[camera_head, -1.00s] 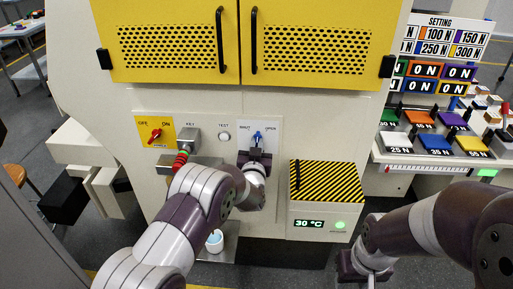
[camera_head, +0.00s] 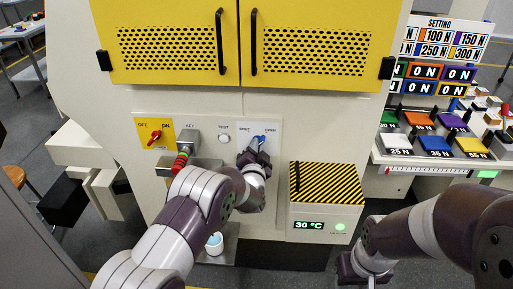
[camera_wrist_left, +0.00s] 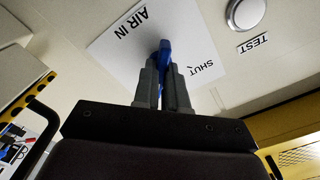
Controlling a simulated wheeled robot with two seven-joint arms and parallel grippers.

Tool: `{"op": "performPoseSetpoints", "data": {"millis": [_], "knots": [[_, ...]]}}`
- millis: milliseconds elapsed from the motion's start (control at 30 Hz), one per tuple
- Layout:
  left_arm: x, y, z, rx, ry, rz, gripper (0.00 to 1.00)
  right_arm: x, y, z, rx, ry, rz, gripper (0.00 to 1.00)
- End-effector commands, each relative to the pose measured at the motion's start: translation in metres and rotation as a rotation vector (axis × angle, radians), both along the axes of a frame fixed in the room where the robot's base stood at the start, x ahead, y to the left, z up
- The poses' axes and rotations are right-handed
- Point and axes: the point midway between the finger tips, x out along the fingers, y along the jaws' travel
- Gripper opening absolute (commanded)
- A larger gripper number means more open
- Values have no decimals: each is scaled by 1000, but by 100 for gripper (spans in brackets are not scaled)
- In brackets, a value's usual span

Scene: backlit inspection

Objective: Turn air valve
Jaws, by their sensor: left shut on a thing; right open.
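The air valve is a blue lever (camera_head: 258,141) on a white plate (camera_head: 272,128) marked SHUT and OPEN, on the front of the cream machine. The lever is tilted toward the OPEN side. My left gripper (camera_head: 254,155) is shut on the lever; the left wrist view shows the blue lever (camera_wrist_left: 164,50) between the two grey fingers (camera_wrist_left: 163,80), with the AIR IN and SHUT labels beside it. My right gripper (camera_head: 352,270) is low at the right, away from the valve, its fingertips partly cut off by the frame's lower edge.
A red switch (camera_head: 155,137) on a yellow plate, a key box (camera_head: 188,140) and a white TEST button (camera_head: 224,138) sit left of the valve. A striped box (camera_head: 326,182) with a 30 °C display juts out at lower right. Yellow doors (camera_head: 170,45) are above.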

Motion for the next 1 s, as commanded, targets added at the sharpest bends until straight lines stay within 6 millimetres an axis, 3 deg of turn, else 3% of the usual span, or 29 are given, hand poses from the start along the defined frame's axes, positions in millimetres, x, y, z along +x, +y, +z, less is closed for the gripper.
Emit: {"op": "performPoseSetpoints", "data": {"millis": [567, 600, 633, 1000], "knots": [[0, 0, -1, 28, 1, -1, 0, 0, 0, 0, 0, 0, 0, 43], [0, 0, -1, 28, 1, -1, 25, 0, 0, 0, 0, 0, 0, 43], [0, 0, -1, 28, 1, -1, 34, 0, 0, 0, 0, 0, 0, 43], [-5, 0, 0, 25, -1, 0, 37, 0, 0, 1, 0, 0, 0, 43]]}}
